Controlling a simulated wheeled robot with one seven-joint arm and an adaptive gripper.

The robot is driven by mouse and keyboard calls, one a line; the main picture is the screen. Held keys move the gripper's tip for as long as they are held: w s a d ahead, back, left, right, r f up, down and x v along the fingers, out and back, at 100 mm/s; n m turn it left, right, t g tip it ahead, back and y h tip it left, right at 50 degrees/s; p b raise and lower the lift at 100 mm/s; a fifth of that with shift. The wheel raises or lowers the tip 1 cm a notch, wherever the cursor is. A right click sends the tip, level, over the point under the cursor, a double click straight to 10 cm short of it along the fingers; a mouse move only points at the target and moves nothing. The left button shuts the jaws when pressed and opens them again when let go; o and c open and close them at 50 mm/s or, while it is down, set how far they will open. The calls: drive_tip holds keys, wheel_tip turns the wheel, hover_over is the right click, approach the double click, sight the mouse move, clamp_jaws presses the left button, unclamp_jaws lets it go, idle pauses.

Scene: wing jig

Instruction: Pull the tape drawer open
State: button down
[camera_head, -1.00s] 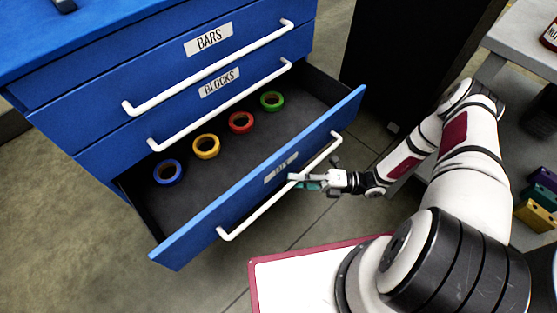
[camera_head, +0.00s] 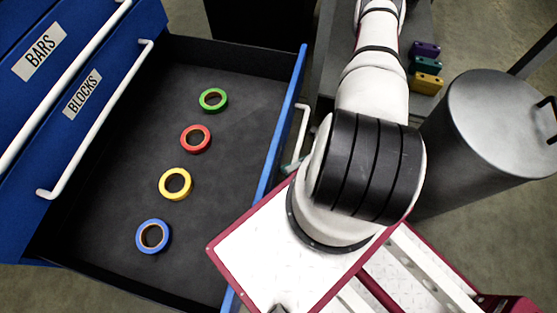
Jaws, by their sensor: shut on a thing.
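The tape drawer (camera_head: 282,130) stands wide open below the blocks drawer, seen from above in the head view. Its blue front runs down the middle of the picture, and its label is not visible. Its white handle (camera_head: 303,122) shows in part on the right of the front. On its dark floor lie a green tape roll (camera_head: 222,104), a red one (camera_head: 205,145), a yellow one (camera_head: 186,190) and a blue one (camera_head: 165,242).
The bars drawer (camera_head: 75,75) and blocks drawer (camera_head: 105,115) are shut at the left. A grey cylindrical bin (camera_head: 495,140) stands at the right. Purple, teal and yellow blocks (camera_head: 427,84) lie on a grey surface at the upper right.

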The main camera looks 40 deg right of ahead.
drive_tip(key=shift+s+d, duration=0.3)
drive_tip(key=c, duration=1.6)
unclamp_jaws()
drive_tip(key=v, duration=1.2)
drive_tip(key=shift+s+r, duration=0.1)
